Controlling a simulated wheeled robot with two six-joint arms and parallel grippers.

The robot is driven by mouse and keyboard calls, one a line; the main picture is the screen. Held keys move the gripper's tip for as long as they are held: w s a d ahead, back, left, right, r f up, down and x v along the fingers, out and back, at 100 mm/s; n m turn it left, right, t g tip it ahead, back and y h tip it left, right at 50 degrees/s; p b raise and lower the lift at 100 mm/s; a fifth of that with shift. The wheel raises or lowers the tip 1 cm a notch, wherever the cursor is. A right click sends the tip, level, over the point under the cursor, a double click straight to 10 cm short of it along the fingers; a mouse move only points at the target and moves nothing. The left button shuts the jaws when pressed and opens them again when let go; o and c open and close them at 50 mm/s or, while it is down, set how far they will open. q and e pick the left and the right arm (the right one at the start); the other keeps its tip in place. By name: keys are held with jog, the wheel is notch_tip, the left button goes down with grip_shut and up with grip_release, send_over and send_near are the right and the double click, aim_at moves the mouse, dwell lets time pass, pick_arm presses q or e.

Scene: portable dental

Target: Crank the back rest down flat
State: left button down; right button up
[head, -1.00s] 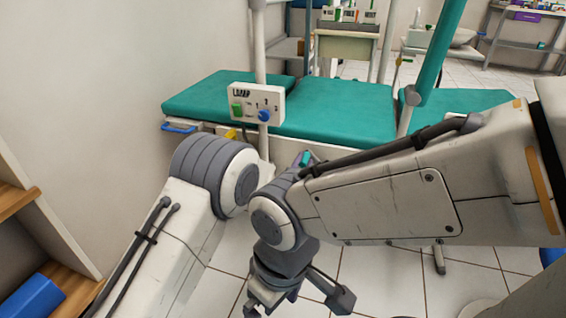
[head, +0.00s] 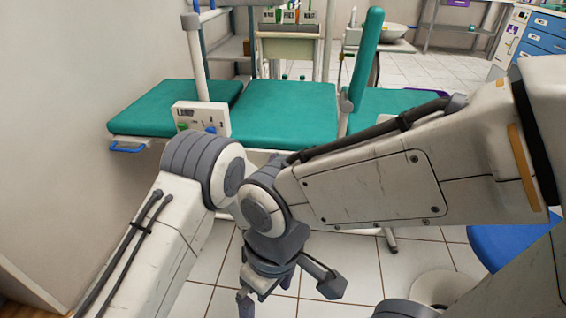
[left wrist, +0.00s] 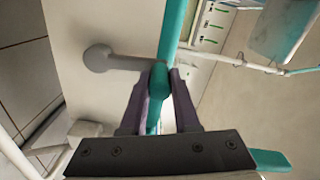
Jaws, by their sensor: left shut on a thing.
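The dental bed has teal pads (head: 288,112), and its back rest (head: 366,50) stands steeply raised, leaning slightly right. In the left wrist view the crank has a grey hub and arm (left wrist: 120,63) with a teal handle (left wrist: 158,80) at its end. My left gripper (left wrist: 158,98) is shut on that handle, one finger on each side. In the head view the crank and my left gripper are hidden behind my arms. My right gripper (head: 262,285) points down over the floor at lower centre, with nothing seen in it; its fingertips are unclear.
A white control box (head: 201,119) on a post stands by the bed. A blue handle (head: 127,149) sticks out at the bed's left end. A blue round seat (head: 510,245) is at lower right. A wall bounds the left. White tiled floor (head: 345,265) lies clear in front.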

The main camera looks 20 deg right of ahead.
pick_arm(q)
jog(key=shift+s+d, duration=0.2)
jog(key=shift+d, duration=0.1)
jog(key=shift+f, duration=0.1)
jog(key=c, duration=0.6)
grip_release()
jog(key=shift+c, duration=0.2)
jog(key=shift+s+a+p, duration=0.2)
jog(key=shift+s+p, duration=0.1)
jog(key=shift+s, duration=0.1)
jog(key=p+v, duration=0.3)
jog(key=v, duration=0.6)
jog(key=shift+s+a, duration=0.15)
jog(key=shift+s, duration=0.1)
